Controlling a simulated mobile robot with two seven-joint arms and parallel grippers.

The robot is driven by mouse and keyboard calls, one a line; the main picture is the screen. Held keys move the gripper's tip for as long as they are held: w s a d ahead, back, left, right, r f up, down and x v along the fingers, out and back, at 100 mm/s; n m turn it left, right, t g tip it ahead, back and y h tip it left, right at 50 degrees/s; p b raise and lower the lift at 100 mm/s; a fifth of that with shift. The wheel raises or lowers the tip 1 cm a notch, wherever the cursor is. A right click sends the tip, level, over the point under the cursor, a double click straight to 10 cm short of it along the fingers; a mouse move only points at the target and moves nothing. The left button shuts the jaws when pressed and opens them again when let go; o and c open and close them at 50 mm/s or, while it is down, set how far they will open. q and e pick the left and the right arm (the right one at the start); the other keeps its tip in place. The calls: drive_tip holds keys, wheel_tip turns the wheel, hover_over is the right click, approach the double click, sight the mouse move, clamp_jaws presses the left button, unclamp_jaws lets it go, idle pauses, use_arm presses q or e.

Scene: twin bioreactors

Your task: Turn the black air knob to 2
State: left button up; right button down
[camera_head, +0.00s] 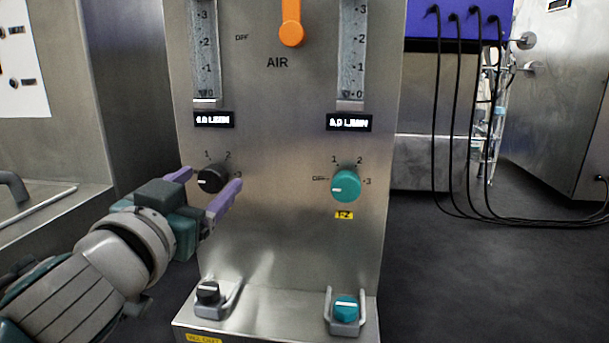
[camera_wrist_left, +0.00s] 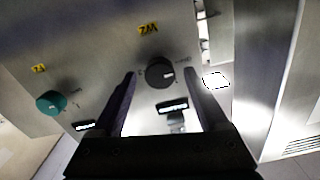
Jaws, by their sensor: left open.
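The black air knob (camera_head: 211,180) sits on the left side of the steel panel (camera_head: 280,140), below the left flow tube. Its white mark points left, away from the 1 and 2 printed above it. My left gripper (camera_head: 202,187) is open, with one purple finger on each side of the black knob. In the left wrist view, which is turned over, the black knob (camera_wrist_left: 159,72) lies between the two spread fingertips (camera_wrist_left: 160,78), with gaps showing on both sides. I see no clear contact. My right gripper is not in view.
A teal knob (camera_head: 346,185) is on the panel's right side, and an orange lever (camera_head: 291,31) is above. A black knob (camera_head: 208,292) and a teal knob (camera_head: 346,308) sit low on the base. Black cables (camera_head: 460,120) hang at right.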

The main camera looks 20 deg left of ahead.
use_arm(q)
drive_tip(key=shift+w+a, duration=0.1)
drive_tip(key=shift+w, duration=0.3)
drive_tip(key=shift+c, duration=0.3)
clamp_jaws()
